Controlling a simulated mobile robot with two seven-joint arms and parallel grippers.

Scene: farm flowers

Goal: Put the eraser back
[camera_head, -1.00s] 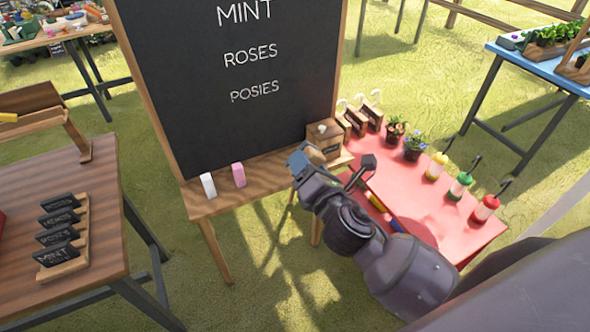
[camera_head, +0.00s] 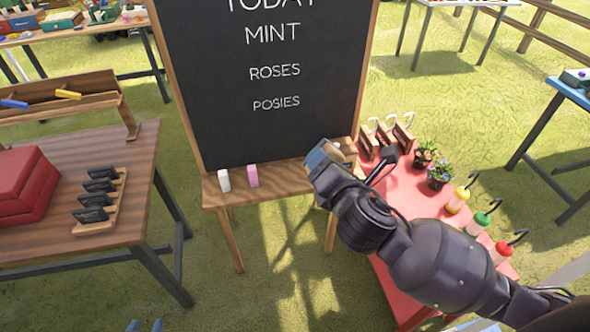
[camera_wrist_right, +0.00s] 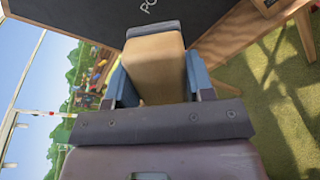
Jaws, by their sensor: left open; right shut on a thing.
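My right gripper (camera_head: 320,158) is in front of the chalkboard (camera_head: 265,90), above the right end of its wooden ledge (camera_head: 285,171). In the right wrist view, its blue fingers (camera_wrist_right: 155,88) are shut on the eraser (camera_wrist_right: 156,60), a tan block with a dark grey strip along its far edge. The eraser points toward the board; whether it touches anything is unclear. A small wooden box (camera_head: 345,147) on the ledge is partly hidden behind the right gripper. Only the blue fingertips of my left gripper (camera_head: 145,326) show at the bottom edge, apart and empty.
White chalk (camera_head: 224,180) and pink chalk (camera_head: 252,175) stand on the ledge's left part. A red table (camera_head: 405,200) with potted flowers and bottles (camera_head: 458,199) is at right, under my right arm. A brown table (camera_head: 140,215) with small signs (camera_head: 98,192) is at left.

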